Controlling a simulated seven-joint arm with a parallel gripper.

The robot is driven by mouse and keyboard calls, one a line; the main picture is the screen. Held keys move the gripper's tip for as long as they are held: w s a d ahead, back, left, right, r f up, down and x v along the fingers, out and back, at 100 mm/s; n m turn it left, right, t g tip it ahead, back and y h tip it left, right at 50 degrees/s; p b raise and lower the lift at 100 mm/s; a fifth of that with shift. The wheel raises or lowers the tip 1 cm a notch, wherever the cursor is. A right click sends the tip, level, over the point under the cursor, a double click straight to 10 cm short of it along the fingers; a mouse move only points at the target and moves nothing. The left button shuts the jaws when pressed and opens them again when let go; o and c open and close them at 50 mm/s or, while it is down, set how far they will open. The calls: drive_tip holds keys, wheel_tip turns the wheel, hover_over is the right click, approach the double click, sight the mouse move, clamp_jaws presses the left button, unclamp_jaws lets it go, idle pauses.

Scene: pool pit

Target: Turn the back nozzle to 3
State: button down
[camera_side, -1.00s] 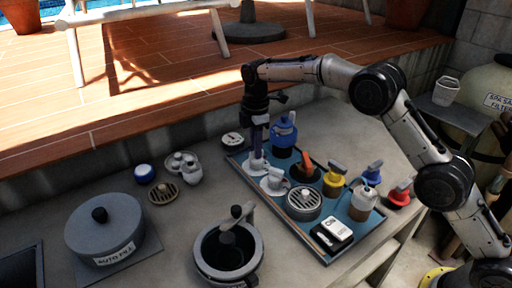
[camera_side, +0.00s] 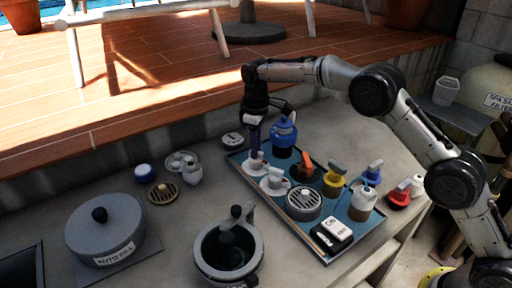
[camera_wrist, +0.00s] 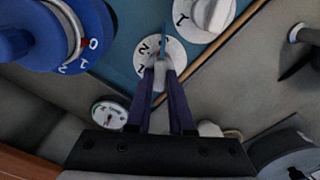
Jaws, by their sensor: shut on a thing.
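The back nozzle (camera_side: 257,166) is a white knob on a round white dial at the back left of the blue tray (camera_side: 333,247). In the wrist view its dial (camera_wrist: 175,48) shows dark numerals including a 2; part of the dial is covered. My gripper (camera_side: 254,150) points down over it, its purple fingers on either side of the knob. The wrist view also shows the fingers (camera_wrist: 161,82) closed on the knob, which is mostly hidden. A second white nozzle (camera_side: 274,181) stands just in front; its numeral 1 shows in the wrist view (camera_wrist: 207,14).
A blue valve (camera_side: 284,134) stands close behind on the tray. Orange (camera_side: 305,168) and yellow (camera_side: 334,178) handles and a grey grated drain (camera_side: 303,203) are nearby.

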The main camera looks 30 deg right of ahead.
drive_tip(key=shift+r+m, duration=0.1)
drive_tip(key=shift+m, duration=0.3)
drive_tip(key=c, duration=0.8)
unclamp_jaws()
wheel_tip(320, 180, up, 14)
idle(0.4)
